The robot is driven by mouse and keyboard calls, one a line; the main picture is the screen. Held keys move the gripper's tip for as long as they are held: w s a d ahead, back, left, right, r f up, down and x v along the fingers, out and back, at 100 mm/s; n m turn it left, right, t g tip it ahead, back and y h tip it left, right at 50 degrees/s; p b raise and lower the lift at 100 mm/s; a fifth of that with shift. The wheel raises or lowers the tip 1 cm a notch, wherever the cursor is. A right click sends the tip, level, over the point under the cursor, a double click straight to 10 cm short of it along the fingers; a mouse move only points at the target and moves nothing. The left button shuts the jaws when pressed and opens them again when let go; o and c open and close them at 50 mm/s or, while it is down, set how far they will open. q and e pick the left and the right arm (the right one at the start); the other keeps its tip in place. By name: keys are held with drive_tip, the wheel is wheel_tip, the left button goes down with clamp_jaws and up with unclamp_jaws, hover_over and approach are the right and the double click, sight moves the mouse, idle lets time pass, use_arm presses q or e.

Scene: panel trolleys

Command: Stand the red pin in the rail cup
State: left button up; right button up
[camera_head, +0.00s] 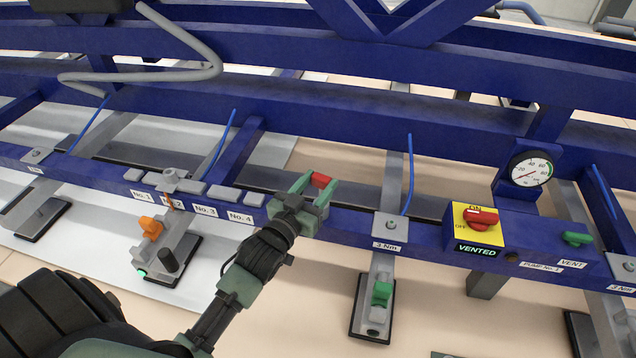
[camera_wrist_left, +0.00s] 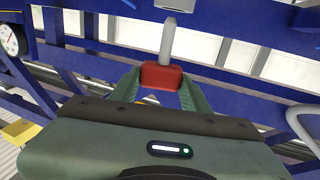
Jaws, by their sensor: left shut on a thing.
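The red pin (camera_head: 320,180) is held between the fingers of my left gripper (camera_head: 311,195), above the front blue rail, right of the No. 4 label. In the left wrist view the red head of the pin (camera_wrist_left: 161,76) sits between the green fingers (camera_wrist_left: 160,92). A grey shank (camera_wrist_left: 168,40) extends from the head, away from the gripper. The shank is hidden in the head view. I cannot tell for sure which part is the rail cup; a grey fitting with a raised round top (camera_head: 171,178) stands on the rail near the No. 2 label. My right gripper is not in view.
The blue front rail (camera_head: 345,219) carries several grey blocks (camera_head: 222,192) and a yellow switch box (camera_head: 477,228) with a red handle. A gauge (camera_head: 530,169) stands behind it at right. Blue hoses (camera_head: 410,172) rise behind the rail. An orange-handled clamp (camera_head: 150,228) is below left.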

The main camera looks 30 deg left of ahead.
use_arm(q)
drive_tip(key=shift+f+b, duration=1.55)
drive_tip(key=shift+f, duration=0.8)
drive_tip(key=o, duration=1.5)
drive_tip(key=shift+r, duration=0.1)
drive_tip(key=s+b, duration=0.2)
drive_tip(key=s, duration=0.5)
drive_tip(key=shift+s, duration=0.4)
